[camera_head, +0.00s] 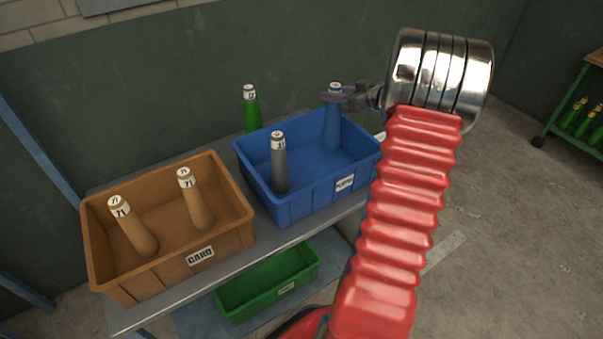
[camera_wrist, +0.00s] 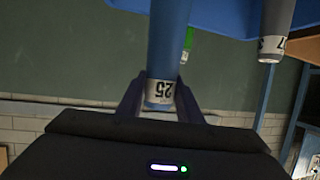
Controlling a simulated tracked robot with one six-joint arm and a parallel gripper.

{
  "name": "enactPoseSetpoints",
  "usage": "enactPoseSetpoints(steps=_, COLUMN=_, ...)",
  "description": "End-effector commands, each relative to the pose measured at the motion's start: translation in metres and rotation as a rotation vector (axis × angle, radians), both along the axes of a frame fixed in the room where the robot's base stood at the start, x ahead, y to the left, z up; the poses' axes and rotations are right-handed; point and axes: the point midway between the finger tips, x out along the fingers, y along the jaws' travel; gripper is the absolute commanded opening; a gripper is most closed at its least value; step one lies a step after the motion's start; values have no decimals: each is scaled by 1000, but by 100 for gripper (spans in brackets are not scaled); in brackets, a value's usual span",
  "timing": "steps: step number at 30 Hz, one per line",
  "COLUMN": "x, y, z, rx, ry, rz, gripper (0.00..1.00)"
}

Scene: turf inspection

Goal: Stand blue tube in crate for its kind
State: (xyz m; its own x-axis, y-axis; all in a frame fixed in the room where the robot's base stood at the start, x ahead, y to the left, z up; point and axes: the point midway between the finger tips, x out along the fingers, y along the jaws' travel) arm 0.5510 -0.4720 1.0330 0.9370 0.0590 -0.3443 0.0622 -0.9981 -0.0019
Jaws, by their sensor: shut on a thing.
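My gripper (camera_head: 345,97) is shut on the blue tube (camera_head: 332,127) near its white-labelled top end. The tube is upright, its lower part inside the blue crate (camera_head: 310,200) at the back right. I cannot tell whether its foot touches the crate floor. In the wrist view my gripper's fingers (camera_wrist: 160,97) close around the label of the blue tube (camera_wrist: 169,45), marked 25. A grey tube (camera_head: 280,168) stands in the same crate, to the left and nearer. It also shows in the wrist view (camera_wrist: 278,15).
A brown crate (camera_head: 120,280) with two tan tubes (camera_head: 135,232) stands left of the blue one on the bench. A green tube (camera_head: 251,112) stands behind the blue crate. A green crate (camera_head: 255,305) is lower down. A green rack (camera_head: 575,110) stands far right.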

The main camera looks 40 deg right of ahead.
Motion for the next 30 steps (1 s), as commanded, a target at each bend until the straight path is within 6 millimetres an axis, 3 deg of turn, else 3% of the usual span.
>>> enactPoseSetpoints(steps=11, x=4, y=4, z=-5, rx=1, ry=1, rz=9, gripper=0)
enactPoseSetpoints(steps=21, x=5, y=5, z=-54, rx=4, ry=1, rz=9, gripper=0)
enactPoseSetpoints(steps=30, x=5, y=5, z=-63, rx=0, ry=0, rz=12, gripper=0)
